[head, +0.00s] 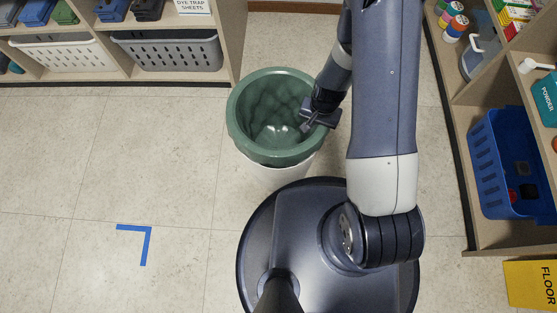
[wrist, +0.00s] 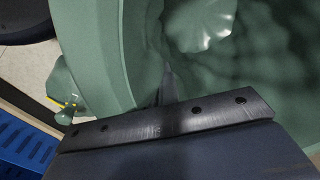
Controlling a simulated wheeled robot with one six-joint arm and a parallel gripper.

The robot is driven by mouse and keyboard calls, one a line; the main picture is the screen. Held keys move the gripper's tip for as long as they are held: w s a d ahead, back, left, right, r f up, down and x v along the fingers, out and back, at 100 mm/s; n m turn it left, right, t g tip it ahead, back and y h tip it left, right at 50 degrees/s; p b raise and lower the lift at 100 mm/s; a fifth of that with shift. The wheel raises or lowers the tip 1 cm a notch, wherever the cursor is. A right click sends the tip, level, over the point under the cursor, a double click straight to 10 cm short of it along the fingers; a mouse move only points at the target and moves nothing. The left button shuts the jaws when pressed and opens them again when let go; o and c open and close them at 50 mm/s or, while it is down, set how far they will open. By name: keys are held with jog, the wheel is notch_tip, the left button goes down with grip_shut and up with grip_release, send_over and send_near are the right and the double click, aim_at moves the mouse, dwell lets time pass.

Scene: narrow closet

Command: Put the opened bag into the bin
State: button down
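The green bag (head: 275,112) is open and lines the white bin (head: 272,173). Its edge is folded over the bin's rim all round, and its creased inside shows. My gripper (head: 306,128) is at the right side of the bin's mouth, its fingers pointing down and left into the opening. In the wrist view the bag (wrist: 110,45) fills most of the picture, with a bunched part and a yellow mark at the left. My fingers (wrist: 167,82) show there as one narrow dark shape at the middle, close together. I see no bag material clearly between them.
Shelves with a white basket (head: 68,54) and a grey basket (head: 167,52) stand at the back left. A shelf with a blue basket (head: 487,160) stands at the right. A yellow floor sign (head: 530,283) lies at lower right. The left floor is clear, with a blue tape corner (head: 147,232).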

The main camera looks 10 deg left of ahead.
notch_tip(320, 180, down, 11)
jog(key=b, duration=0.5)
jog(key=shift+r, duration=0.2)
jog(key=shift+f, duration=0.15)
jog(key=c, duration=2)
grip_release()
jog(key=shift+o, duration=0.2)
notch_tip(320, 180, up, 12)
jog(key=p, duration=0.5)
jog(key=shift+d+r+p, duration=0.2)
jog(key=shift+d+p, duration=0.2)
